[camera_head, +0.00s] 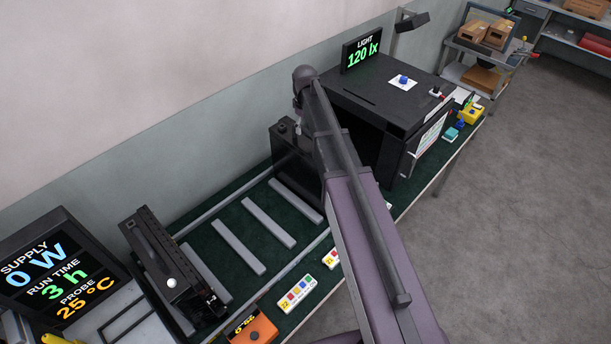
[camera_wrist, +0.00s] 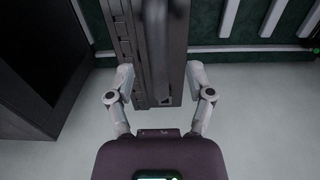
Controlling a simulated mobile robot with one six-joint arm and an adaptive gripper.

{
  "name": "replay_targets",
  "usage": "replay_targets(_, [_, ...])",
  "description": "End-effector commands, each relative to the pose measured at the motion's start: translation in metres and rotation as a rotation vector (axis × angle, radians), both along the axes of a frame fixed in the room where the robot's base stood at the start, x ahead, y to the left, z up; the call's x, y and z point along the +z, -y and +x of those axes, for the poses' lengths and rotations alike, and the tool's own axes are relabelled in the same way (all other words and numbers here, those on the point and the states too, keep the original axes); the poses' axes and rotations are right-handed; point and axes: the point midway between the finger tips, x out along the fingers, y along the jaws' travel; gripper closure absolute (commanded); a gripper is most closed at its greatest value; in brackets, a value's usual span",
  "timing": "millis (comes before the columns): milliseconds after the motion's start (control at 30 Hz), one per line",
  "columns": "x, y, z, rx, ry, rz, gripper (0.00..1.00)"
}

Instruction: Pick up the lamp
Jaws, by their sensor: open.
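A dark finned floodlight housing, seemingly the lamp (camera_wrist: 122,35), fills the top middle of the wrist view. My gripper (camera_wrist: 160,78) is open, with one fingertip on each side of the housing's near end; I cannot tell whether they touch it. In the head view a dark housing (camera_head: 285,150) stands at the far end of the rails, partly hidden by my arm. A second black housing (camera_head: 165,262) stands on the near end of the rails at the left.
A black light-test box (camera_head: 375,90) with a "120 lx" display (camera_head: 361,52) stands just right of my arm. Grey rails (camera_head: 238,248) cross the green bench mat. A supply display (camera_head: 55,270) and orange meter (camera_head: 252,330) are at the lower left. The wall is close behind.

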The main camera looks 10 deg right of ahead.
Motion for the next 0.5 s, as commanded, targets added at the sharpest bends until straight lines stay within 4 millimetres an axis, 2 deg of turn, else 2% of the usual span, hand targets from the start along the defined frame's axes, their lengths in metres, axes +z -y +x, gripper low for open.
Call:
replay_targets(33, [-0.008,0.001,0.000,0.000,0.000,0.000,0.32])
replay_targets(200, [-0.019,0.000,0.000,0.000,0.000,0.000,0.32])
replay_targets(500, [-0.025,0.000,0.000,0.000,0.000,0.000,0.32])
